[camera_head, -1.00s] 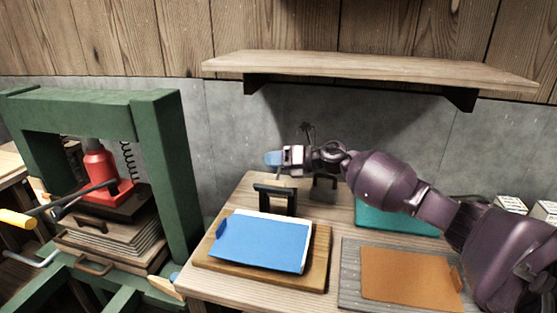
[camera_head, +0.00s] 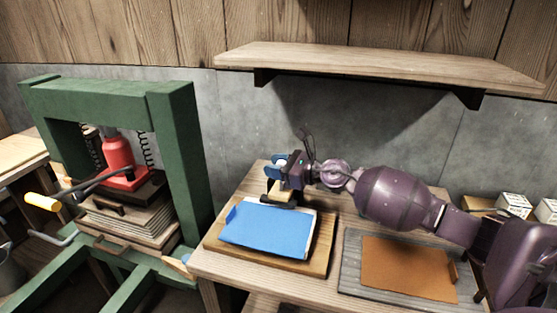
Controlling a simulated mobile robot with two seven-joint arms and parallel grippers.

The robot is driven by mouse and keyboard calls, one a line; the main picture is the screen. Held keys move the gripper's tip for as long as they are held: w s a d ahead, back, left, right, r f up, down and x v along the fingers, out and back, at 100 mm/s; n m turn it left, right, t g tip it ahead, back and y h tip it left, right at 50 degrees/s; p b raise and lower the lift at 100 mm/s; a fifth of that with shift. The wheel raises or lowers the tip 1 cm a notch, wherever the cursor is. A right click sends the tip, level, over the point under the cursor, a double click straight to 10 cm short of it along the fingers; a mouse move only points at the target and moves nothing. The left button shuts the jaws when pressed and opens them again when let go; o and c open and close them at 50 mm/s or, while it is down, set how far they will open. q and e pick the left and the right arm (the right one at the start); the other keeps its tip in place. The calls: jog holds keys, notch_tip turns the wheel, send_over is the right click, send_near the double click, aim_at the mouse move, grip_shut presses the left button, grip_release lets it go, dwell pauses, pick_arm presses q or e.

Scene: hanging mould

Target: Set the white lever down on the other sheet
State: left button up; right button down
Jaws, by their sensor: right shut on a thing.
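A blue sheet (camera_head: 268,230) lies over a white sheet on a wooden board (camera_head: 322,262) on the table. An orange sheet (camera_head: 405,270) lies on a grey board (camera_head: 350,262) to its right. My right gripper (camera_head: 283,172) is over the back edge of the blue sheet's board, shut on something. A small pale piece (camera_head: 279,190) shows just below its fingers; I cannot tell whether it is the white lever. No other clear white lever shows. My left gripper is out of view.
A green press (camera_head: 180,160) with a red jack (camera_head: 118,158) stands at the left. A wooden shelf (camera_head: 380,68) hangs on the wall above my right arm. Small boxes (camera_head: 515,205) stand at the right. The orange sheet's top is clear.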

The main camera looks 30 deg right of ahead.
jog(key=shift+s+a+f, duration=0.35)
jog(key=shift+a, duration=0.1)
jog(key=shift+f, duration=0.15)
jog(key=c, duration=0.7)
grip_release()
jog(key=shift+c, duration=0.2)
jog(key=shift+s+d, duration=0.1)
jog(key=shift+s+d, duration=0.15)
jog(key=shift+s, duration=0.05)
jog(key=v, duration=1)
jog(key=shift+b, duration=0.3)
jog(key=shift+s, duration=0.1)
